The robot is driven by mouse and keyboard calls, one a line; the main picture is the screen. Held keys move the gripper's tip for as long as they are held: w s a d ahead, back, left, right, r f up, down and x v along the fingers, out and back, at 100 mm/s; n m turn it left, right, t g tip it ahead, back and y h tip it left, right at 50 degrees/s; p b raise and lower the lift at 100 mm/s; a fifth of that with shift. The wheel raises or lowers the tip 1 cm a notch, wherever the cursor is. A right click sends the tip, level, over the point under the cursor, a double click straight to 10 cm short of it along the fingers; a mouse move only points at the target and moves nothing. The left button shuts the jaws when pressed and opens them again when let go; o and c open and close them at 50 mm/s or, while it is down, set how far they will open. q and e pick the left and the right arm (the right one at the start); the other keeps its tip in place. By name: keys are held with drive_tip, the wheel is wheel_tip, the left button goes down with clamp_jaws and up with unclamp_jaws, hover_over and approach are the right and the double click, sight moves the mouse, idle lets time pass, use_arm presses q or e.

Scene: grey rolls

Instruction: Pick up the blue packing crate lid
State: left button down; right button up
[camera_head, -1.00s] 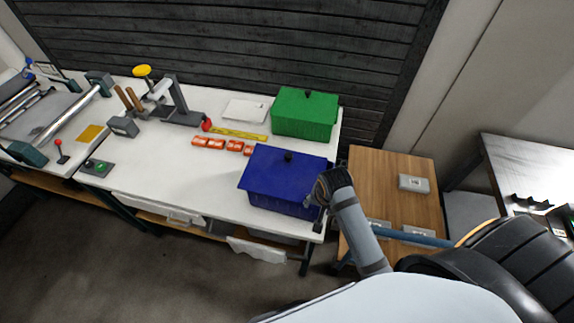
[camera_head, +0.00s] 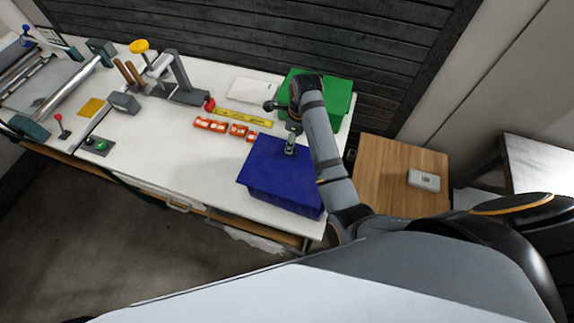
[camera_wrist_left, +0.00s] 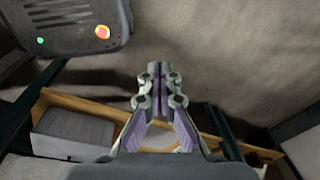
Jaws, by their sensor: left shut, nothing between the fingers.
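The blue lid (camera_head: 265,165) sits on the blue packing crate (camera_head: 285,199) at the near right corner of the white table. My right gripper (camera_head: 290,150) points down over the back middle of the lid, where its knob is. The gripper hides the knob, and I cannot tell whether the fingers are around it. The fingers are too small to judge as open or shut. My left gripper (camera_wrist_left: 160,75) shows only in the left wrist view. It is shut and empty, with the floor and table parts beyond it.
A green crate (camera_head: 341,98) stands behind, partly covered by my right arm. Orange pieces (camera_head: 238,131), a yellow ruler (camera_head: 243,118) and a white sheet (camera_head: 253,90) lie left of it. A wooden table (camera_head: 395,180) with a grey box (camera_head: 424,180) is to the right. The white table's middle front is clear.

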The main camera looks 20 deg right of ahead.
sight(287, 166)
drive_tip(key=shift+w+f, duration=0.2)
drive_tip(key=shift+f, duration=0.4)
drive_tip(key=shift+w+d+f, duration=0.15)
drive_tip(key=shift+f, duration=0.1)
wheel_tip(287, 166, down, 2)
drive_tip(key=shift+f+p, duration=0.1)
drive_tip(key=shift+p, duration=0.95)
wheel_tip(287, 166, down, 2)
drive_tip(key=shift+f, duration=0.5)
use_arm(q)
drive_tip(key=w+r, duration=0.2)
drive_tip(key=shift+d+r, duration=0.3)
drive_tip(key=shift+r, duration=0.05)
use_arm(e)
clamp_jaws()
